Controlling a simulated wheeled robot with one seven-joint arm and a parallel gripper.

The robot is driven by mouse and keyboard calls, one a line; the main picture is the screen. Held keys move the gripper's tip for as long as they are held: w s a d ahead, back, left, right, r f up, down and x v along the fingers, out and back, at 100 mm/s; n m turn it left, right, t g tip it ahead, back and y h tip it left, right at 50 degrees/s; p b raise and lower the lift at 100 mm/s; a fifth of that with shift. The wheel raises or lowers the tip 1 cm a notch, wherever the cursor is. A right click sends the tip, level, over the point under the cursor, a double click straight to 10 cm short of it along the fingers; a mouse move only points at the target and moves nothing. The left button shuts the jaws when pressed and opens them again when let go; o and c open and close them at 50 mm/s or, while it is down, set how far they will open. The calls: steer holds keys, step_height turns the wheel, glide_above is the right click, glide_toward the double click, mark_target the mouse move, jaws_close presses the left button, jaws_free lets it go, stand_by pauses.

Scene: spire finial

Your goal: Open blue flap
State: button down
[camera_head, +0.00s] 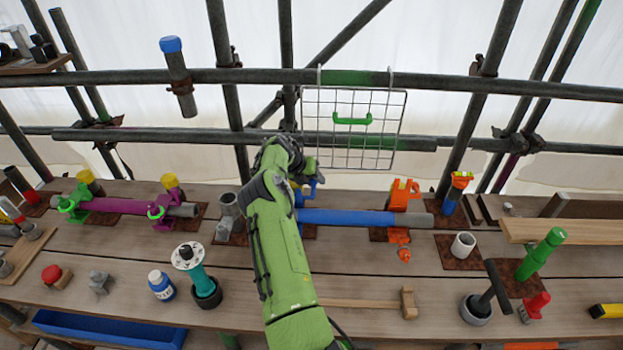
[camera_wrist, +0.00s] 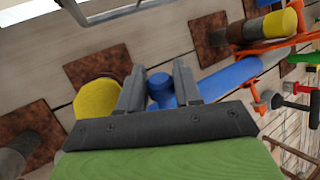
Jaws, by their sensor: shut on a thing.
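The blue flap (camera_head: 314,184) shows in the head view at the left end of the blue tube (camera_head: 350,217), partly hidden by my arm. In the wrist view a round-ended blue piece (camera_wrist: 160,88), which looks like part of the flap, sits between the fingers. My gripper (camera_wrist: 158,85) is closed on it; in the head view my gripper (camera_head: 311,172) is at the flap, above the tube's left end. The wrist view also shows the blue tube (camera_wrist: 230,77) running right from the fingers. How far the flap is swung cannot be told.
An orange clamp (camera_head: 403,195) is at the tube's right end. A yellow cap (camera_wrist: 98,98) is close to the left finger in the wrist view. A wire rack (camera_head: 380,135) with a green handle hangs behind my gripper. A purple tube (camera_head: 120,206) lies to the left.

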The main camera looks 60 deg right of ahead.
steer(key=c, duration=0.9)
jaws_free()
steer(key=shift+r, duration=0.1)
steer(key=b+v, duration=0.1)
steer(key=v, duration=1.4)
steer(key=shift+w+a+r, duration=0.15)
steer(key=shift+a, duration=0.1)
steer(key=shift+c, duration=0.2)
